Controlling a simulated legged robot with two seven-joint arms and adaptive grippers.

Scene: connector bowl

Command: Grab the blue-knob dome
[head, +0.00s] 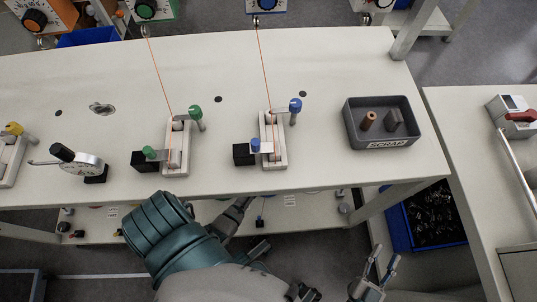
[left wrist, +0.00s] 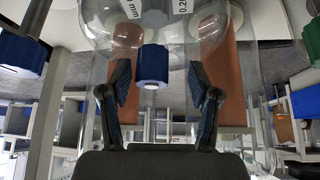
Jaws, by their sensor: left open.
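In the left wrist view, a blue knob (left wrist: 152,65) with a pale lower end shows between the two dark fingers of my left gripper (left wrist: 160,92). The fingers are apart, with a gap on each side of the knob. A clear dome (left wrist: 185,50) with copper-brown spools shows around and behind it. I cannot tell how far the knob is from the fingers. In the head view, my left gripper (head: 235,213) is partly seen below the bench's front edge; I cannot make out the dome there. My right gripper (head: 384,256) is empty with its fingers apart, at the bottom.
Another blue knob (left wrist: 20,52) is close at the left of the wrist view. The white bench (head: 340,100) carries clamps with green and blue levers, a dial gauge (head: 82,163) and a grey scrap tray (head: 385,128). A blue bin (head: 425,215) stands below at right.

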